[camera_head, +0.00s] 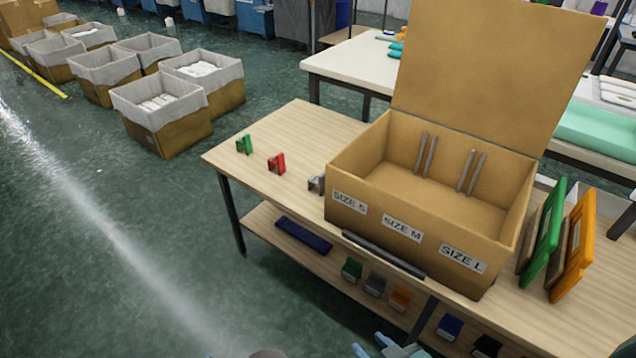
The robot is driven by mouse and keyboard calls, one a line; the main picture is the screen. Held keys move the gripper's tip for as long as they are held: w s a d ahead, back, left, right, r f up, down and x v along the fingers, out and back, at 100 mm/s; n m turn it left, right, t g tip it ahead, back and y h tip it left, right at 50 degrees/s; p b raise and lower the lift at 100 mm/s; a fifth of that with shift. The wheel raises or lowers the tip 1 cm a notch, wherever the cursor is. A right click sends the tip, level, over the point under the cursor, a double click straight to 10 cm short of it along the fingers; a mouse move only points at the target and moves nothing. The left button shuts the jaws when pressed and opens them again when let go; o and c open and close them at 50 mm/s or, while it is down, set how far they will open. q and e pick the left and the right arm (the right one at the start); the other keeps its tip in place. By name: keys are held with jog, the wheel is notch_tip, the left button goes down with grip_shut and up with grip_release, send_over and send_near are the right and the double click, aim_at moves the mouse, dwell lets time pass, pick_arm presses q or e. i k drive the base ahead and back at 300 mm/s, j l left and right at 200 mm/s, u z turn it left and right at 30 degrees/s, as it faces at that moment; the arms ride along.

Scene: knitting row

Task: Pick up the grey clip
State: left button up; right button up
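The grey clip (315,184) stands on the wooden table, close against the left side of the open cardboard box (345,209). The box hides part of it. A red clip (277,163) and a green clip (244,145) stand further left in the same row. My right gripper (371,346) shows at the bottom edge, in front of the table and well short of the grey clip. Its two light blue fingertips are apart, with nothing seen between them. My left gripper is not in view.
The box's front wall reads SIZE S, SIZE M and SIZE L; its lid stands up behind. A dark bar (383,255) lies along the table's front edge. Green (545,235) and orange (573,247) boards stand at right. The table's left end (300,125) has bare room.

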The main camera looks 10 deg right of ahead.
aim_at(319, 180)
jog(key=i+j, duration=0.2)
jog(key=i, duration=0.2)
jog(key=i+j+u, duration=0.1)
jog(key=i, duration=0.3)
jog(key=i+j, duration=0.3)
jog(key=i+u, duration=0.05)
